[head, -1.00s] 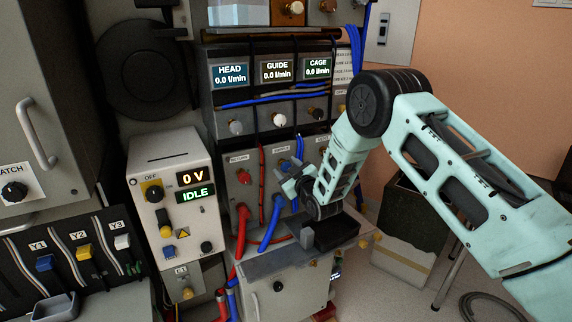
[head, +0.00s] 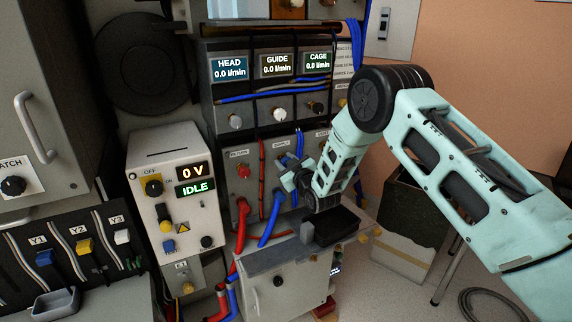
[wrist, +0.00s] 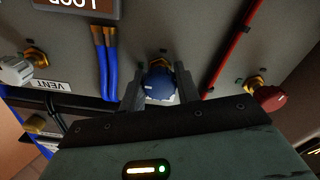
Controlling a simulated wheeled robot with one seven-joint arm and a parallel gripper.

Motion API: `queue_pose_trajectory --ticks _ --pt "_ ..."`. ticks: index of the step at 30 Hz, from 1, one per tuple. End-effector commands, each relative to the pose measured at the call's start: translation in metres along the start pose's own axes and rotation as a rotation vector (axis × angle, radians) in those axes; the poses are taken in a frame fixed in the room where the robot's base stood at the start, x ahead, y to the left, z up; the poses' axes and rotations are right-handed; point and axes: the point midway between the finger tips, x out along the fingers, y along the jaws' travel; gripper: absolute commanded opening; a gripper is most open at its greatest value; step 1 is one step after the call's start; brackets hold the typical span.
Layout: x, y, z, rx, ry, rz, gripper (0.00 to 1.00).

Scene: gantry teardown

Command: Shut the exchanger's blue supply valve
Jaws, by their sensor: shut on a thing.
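The blue supply valve knob (wrist: 158,84) sits on the grey panel between my two fingers in the wrist view. My gripper (wrist: 157,76) is shut on it, with one finger on each side. In the head view my gripper (head: 289,176) is at the exchanger's lower panel, under the SUPPLY label area. It largely hides the blue knob there. A red valve knob (head: 243,171) sits to the left on the same panel, and it also shows at the right in the wrist view (wrist: 269,98).
A white VENT knob (wrist: 15,70) and blue hoses (wrist: 105,65) are left of the grasped valve in the wrist view. Red (head: 242,221) and blue (head: 271,218) thick hoses hang below the panel. A black tray (head: 334,228) lies under my wrist. The HEAD, GUIDE and CAGE displays read 0.0 l/min.

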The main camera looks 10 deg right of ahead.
Motion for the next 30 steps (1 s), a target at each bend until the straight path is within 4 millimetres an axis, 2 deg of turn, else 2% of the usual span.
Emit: queue_pose_trajectory --ticks 8,30 --pt "-0.0001 -0.0016 0.0057 0.179 0.002 0.001 0.09" --pt "-0.0003 -0.0003 0.0056 0.88 0.002 0.001 0.09"
